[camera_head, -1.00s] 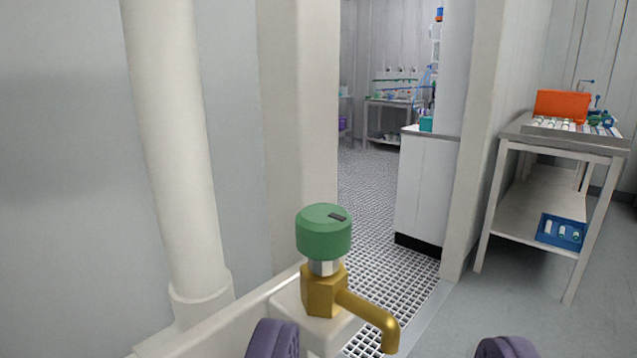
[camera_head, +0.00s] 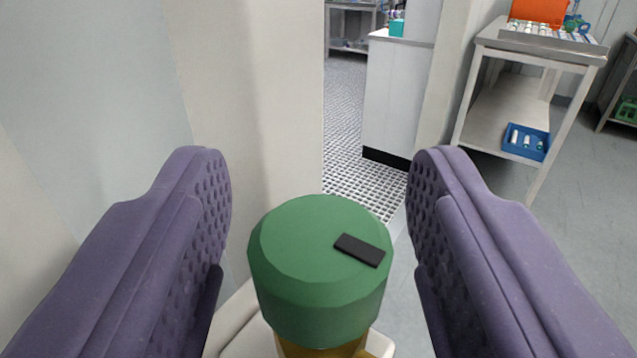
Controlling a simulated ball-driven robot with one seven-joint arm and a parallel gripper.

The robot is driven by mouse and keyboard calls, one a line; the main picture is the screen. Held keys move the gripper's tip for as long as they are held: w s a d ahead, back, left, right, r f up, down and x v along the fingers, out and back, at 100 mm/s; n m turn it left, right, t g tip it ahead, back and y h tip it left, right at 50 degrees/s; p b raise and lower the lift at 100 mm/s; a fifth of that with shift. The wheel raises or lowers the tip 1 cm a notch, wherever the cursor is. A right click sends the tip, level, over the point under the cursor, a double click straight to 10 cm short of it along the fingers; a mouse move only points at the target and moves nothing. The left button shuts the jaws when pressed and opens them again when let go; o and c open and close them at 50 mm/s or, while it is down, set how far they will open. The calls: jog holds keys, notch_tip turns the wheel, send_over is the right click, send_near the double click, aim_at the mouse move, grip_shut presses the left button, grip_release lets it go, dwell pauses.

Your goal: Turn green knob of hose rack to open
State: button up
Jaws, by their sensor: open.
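The green knob (camera_head: 310,255) is a faceted cap with a dark bar mark on its top, right of centre. It sits upright on a brass tap body (camera_head: 318,348), mostly hidden below it. The pale rack part (camera_head: 238,325) shows under the tap. My gripper (camera_head: 319,165) is open, with purple dimpled fingers on the left and right of the knob. A gap shows between the knob and each finger, so neither appears to touch it.
A pale post (camera_head: 245,110) and wall stand close behind the knob on the left. A white cabinet (camera_head: 390,100) and a metal cart (camera_head: 515,110) with an orange case (camera_head: 540,10) and blue tray (camera_head: 526,142) stand further back. Grey floor on the right is clear.

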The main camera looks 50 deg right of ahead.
jog(key=c, duration=0.9)
